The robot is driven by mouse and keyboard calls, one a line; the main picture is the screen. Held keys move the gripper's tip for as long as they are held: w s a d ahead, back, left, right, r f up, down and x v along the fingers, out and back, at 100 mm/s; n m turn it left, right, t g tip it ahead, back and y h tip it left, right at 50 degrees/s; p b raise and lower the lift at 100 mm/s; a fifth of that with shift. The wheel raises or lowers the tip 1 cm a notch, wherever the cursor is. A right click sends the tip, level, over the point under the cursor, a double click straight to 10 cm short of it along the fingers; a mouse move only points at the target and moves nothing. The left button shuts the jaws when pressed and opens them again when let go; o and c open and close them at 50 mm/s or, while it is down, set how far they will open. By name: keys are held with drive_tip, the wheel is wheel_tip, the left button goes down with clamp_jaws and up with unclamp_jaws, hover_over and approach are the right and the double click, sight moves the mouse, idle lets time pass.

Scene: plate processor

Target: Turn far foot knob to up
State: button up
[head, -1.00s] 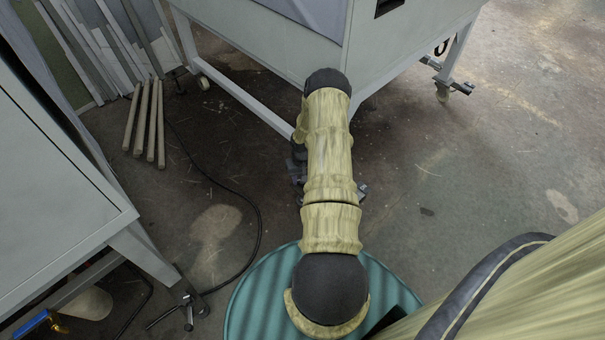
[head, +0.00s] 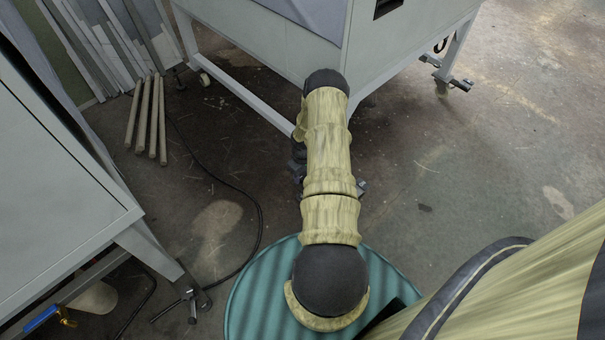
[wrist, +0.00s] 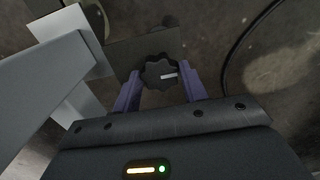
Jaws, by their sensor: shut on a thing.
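In the wrist view a black lobed knob (wrist: 152,75) with a white pointer mark sits in front of a flat dark plate. The mark lies nearly level, running from the knob's middle towards the right. My gripper (wrist: 161,77) has its two purple fingers on either side of the knob and is shut on it. In the head view my arm hides the knob and most of the gripper; only small dark parts show beside the arm, low by the cabinet's near corner leg.
A large grey cabinet (head: 405,55) on a wheeled frame stands beyond my arm. Another grey cabinet (head: 60,200) is at left, with a blue-handled valve (head: 42,318) below. Several rods (head: 146,120) and a black cable (head: 235,190) lie on the floor. Floor at right is open.

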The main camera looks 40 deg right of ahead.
drive_tip(key=shift+d, duration=0.1)
drive_tip(key=o, duration=1)
drive_tip(key=shift+c, duration=0.2)
drive_tip(key=shift+r, duration=0.15)
wheel_tip(320, 180, up, 17)
drive_tip(key=p, duration=0.6)
drive_tip(key=shift+p, duration=0.4)
drive_tip(key=shift+r, duration=0.1)
